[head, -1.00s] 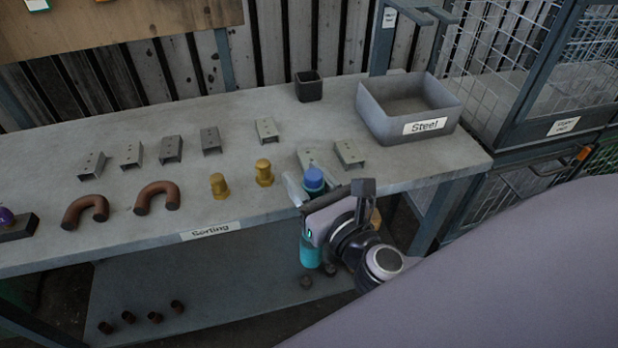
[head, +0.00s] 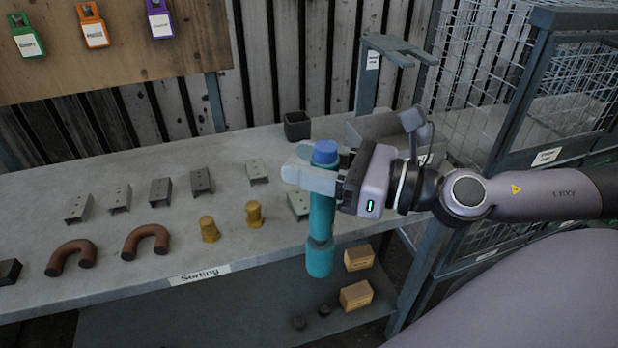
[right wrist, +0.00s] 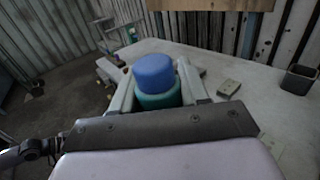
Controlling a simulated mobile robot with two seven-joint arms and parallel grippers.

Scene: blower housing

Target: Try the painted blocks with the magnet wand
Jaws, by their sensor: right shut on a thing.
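My right gripper (head: 318,178) is shut on the magnet wand (head: 321,222), a teal cylinder with a blue cap and a thicker lower end. The wand hangs upright in front of the table's front edge, its lower end below the tabletop in the picture. In the right wrist view, the wand's blue cap (right wrist: 154,73) stands between the fingers. Several grey channel-shaped blocks stand on the table; one block (head: 201,181) is mid-row and another block (head: 298,204) is partly hidden behind the gripper. I cannot tell which are painted. My left gripper is not in view.
Two brown bent pipes (head: 146,240) and two brass plugs (head: 253,213) lie near the "Sorting" label (head: 200,275). A grey tray (head: 372,126) is partly hidden behind my right gripper. A dark cup (head: 297,125) stands at the back. Wire cages (head: 490,75) stand at the right.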

